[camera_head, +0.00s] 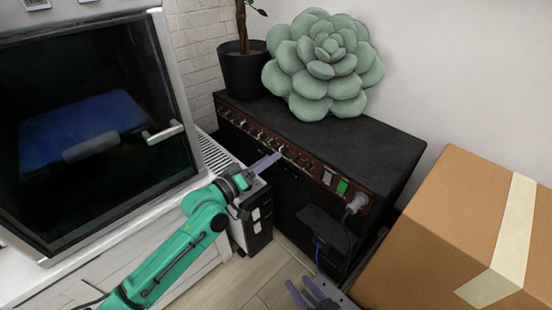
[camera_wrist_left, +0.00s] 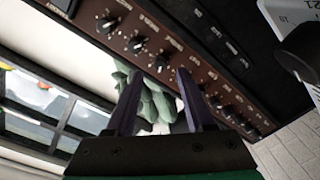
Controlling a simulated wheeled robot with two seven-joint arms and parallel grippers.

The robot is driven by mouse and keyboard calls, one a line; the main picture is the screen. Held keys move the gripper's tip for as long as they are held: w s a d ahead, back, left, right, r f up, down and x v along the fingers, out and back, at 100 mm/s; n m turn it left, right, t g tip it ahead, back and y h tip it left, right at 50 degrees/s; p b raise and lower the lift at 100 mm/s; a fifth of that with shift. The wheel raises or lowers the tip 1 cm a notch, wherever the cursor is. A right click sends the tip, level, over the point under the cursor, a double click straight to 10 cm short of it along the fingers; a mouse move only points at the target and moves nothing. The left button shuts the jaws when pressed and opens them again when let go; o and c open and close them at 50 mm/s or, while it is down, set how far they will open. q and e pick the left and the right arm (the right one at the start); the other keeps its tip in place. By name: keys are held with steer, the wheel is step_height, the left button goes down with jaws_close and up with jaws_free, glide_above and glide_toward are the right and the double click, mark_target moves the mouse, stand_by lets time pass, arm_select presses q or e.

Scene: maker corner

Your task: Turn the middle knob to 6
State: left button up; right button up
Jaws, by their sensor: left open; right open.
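A black amplifier (camera_head: 345,135) has a brown front panel with a row of several small knobs (camera_head: 260,134). The same knobs show close up in the left wrist view (camera_wrist_left: 137,43), with white pointers and labels too small to read. My left gripper (camera_head: 276,157) is in front of the panel, near the middle of the row. In the left wrist view its two purple fingers (camera_wrist_left: 160,74) are apart with a knob (camera_wrist_left: 162,61) just beyond the gap; contact cannot be told. Part of the row is hidden behind the right finger. My right gripper (camera_head: 298,290) is open and low, partly out of frame.
A green succulent cushion (camera_head: 325,62) and a potted plant (camera_head: 243,72) rest on the amplifier.

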mark_target(283, 150)
arm_select(q)
steer(key=x, duration=0.3)
steer(key=shift+w+d+b, duration=0.2)
steer(key=shift+d+b, duration=0.05)
steer(key=shift+b, duration=0.05)
jaws_close()
arm_select(e)
steer(key=shift+f, duration=0.6)
arm_select(q)
steer(key=shift+f+m, duration=0.1)
steer(key=shift+m, duration=0.2)
steer(key=m, duration=1.1)
steer(key=shift+h, duration=0.3)
arm_select(e)
steer(key=shift+r, duration=0.25)
arm_select(q)
steer(key=shift+f+m, duration=0.1)
steer(key=shift+m, duration=0.2)
arm_select(e)
steer(key=shift+w+r, duration=0.1)
steer(key=shift+r, duration=0.05)
